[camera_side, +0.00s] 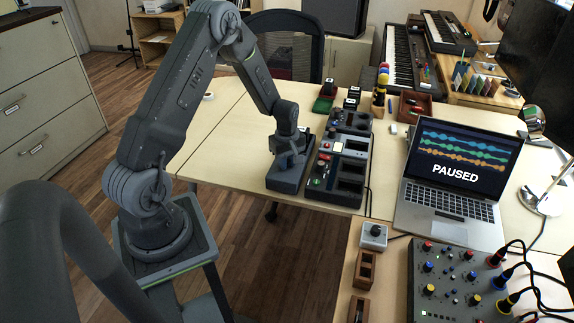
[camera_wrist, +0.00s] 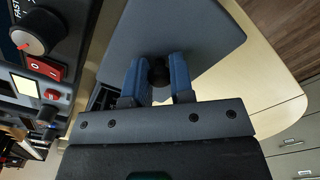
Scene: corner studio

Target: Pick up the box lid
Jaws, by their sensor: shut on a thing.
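The box lid (camera_side: 287,180) is a dark blue-grey slab at the near edge of the table, left of the control panel, in the side view. My gripper (camera_side: 290,156) points down over it and hides part of it. In the wrist view the lid (camera_wrist: 190,28) is a flat grey plate with a dark round knob (camera_wrist: 158,72). The blue fingers of my gripper (camera_wrist: 158,80) stand on both sides of the knob and are shut on it. I cannot tell whether the lid rests on something or is clear of it.
A control panel (camera_side: 341,155) with knobs and open slots stands close on the right. A laptop (camera_side: 455,185) reading "PAUSED" and a mixer with cables (camera_side: 455,285) are farther right. The tabletop (camera_side: 225,150) is clear on the left.

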